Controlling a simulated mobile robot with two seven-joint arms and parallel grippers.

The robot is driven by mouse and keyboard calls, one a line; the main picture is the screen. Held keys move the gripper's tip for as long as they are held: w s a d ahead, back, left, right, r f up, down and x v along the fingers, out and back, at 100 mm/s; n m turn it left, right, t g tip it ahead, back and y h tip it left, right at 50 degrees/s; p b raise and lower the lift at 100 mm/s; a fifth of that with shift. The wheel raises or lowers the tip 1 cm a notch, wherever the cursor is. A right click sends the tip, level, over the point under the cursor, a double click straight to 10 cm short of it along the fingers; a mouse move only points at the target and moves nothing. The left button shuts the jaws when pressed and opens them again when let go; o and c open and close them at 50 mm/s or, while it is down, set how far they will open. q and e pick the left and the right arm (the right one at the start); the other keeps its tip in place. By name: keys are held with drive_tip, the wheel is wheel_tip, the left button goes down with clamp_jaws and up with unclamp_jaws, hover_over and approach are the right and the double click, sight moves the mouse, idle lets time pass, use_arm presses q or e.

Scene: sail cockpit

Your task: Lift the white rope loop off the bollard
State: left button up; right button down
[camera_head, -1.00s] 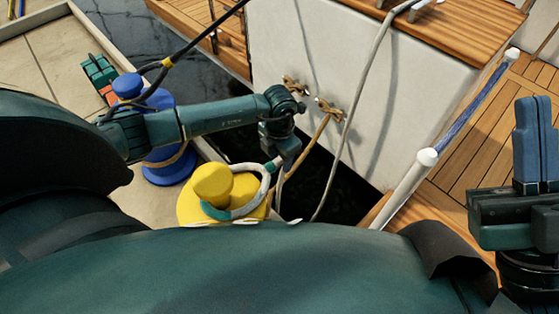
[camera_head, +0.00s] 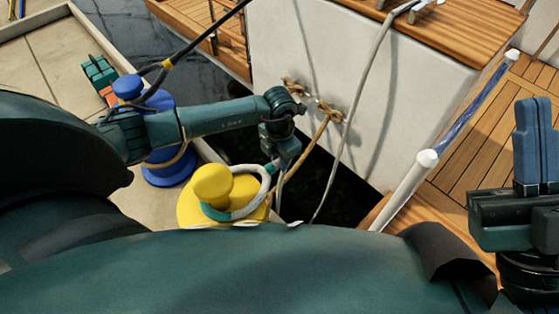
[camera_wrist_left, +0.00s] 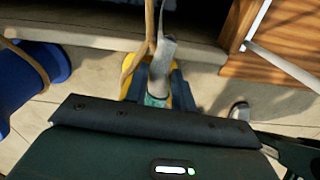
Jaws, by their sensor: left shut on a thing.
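The yellow bollard (camera_head: 212,186) stands on the quay at the centre left, with a rounded head. The white rope loop (camera_head: 262,191), with teal sections, lies around the bollard's neck, and its right side rises toward my left gripper (camera_head: 281,163). My left gripper is shut on the loop, just right of the bollard. In the left wrist view, the white rope (camera_wrist_left: 161,65) and its teal part (camera_wrist_left: 155,100) show between the blue fingers, with the bollard (camera_wrist_left: 133,80) partly hidden behind. My right gripper (camera_head: 532,145) is at the right edge, away from the bollard; its finger gap is unclear.
A blue bollard (camera_head: 170,165) with a tan rope around it stands to the left, close to my left arm. A tan rope (camera_head: 312,146) runs to cleats on the white hull (camera_head: 300,45). Dark water lies between quay and hull. A white-and-blue rail (camera_head: 412,180) stands at right.

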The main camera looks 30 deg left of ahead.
use_arm(q)
clamp_jaws()
drive_tip(key=shift+r, duration=0.2)
idle(0.3)
drive_tip(key=shift+r+p, duration=0.45)
drive_tip(key=shift+p, duration=0.2)
